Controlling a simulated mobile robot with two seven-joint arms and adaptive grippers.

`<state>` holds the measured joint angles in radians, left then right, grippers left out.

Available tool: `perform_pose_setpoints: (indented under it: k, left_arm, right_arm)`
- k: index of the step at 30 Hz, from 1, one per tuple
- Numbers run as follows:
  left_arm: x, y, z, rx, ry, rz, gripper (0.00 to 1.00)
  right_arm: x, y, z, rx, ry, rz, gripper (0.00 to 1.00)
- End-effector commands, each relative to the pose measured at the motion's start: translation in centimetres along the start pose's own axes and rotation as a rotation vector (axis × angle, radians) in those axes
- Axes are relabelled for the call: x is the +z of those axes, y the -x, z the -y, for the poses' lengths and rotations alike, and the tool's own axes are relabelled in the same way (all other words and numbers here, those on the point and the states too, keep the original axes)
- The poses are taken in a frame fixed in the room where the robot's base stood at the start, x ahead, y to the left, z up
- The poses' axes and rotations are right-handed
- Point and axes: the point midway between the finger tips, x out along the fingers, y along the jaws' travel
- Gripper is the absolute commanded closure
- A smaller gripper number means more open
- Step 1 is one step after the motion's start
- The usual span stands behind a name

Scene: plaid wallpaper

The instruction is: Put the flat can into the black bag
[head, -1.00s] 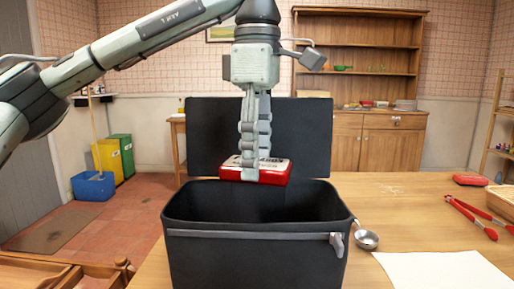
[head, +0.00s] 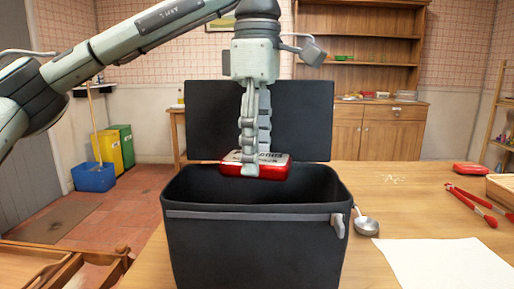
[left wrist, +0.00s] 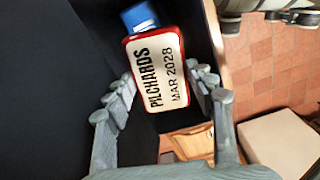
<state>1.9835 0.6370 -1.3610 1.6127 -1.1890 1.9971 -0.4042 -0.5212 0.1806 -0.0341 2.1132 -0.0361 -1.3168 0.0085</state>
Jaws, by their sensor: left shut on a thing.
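The flat can (head: 270,170) is red with a pale lettered face, hanging level over the open mouth of the bag, its lower edge just below the back rim line in the head view. My left gripper (head: 252,163) points straight down and is shut on the can. In the left wrist view the can (left wrist: 157,75) reads "PILCHARDS MAR 2028" and lies between the fingers. The black bag (head: 255,245) stands upright on the table with its lid (head: 215,125) raised behind. Its floor is hidden in the head view. My right gripper is out of view.
A metal scoop (head: 366,225) lies close to the bag's right side. A white sheet (head: 445,265), red tongs (head: 470,205) and a red packet-like thing (head: 472,168) lie farther right. A blue thing (left wrist: 140,16) shows beyond the can in the left wrist view.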

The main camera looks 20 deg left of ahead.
Motion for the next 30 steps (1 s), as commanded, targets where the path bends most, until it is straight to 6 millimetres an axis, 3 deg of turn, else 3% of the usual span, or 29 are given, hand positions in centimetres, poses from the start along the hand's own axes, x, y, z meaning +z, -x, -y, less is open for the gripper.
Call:
perform_pose_setpoints:
  k: [1, 2, 7, 16, 20, 30]
  left_arm:
    - [0.0, 0.0, 0.0, 0.000, 0.000, 0.000, 0.79]
    - [0.0, 0.0, 0.0, 0.000, 0.000, 0.000, 0.43]
    - [0.0, 0.0, 0.0, 0.000, 0.000, 0.000, 0.22]
    - [0.0, 0.1, 0.0, 0.000, 0.000, 0.000, 0.21]
    - [0.0, 0.9, 0.0, 0.002, 0.000, 0.000, 0.21]
    - [0.0, 7.7, 0.0, 0.007, 0.003, 0.000, 0.21]
  right_arm:
    - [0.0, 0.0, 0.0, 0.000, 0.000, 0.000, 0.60]
    - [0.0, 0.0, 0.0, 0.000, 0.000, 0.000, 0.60]
    - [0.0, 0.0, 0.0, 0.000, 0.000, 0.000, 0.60]
    - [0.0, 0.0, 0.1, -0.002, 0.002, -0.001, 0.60]
    - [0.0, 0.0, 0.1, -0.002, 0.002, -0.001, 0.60]
    - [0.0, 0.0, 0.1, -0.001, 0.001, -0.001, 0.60]
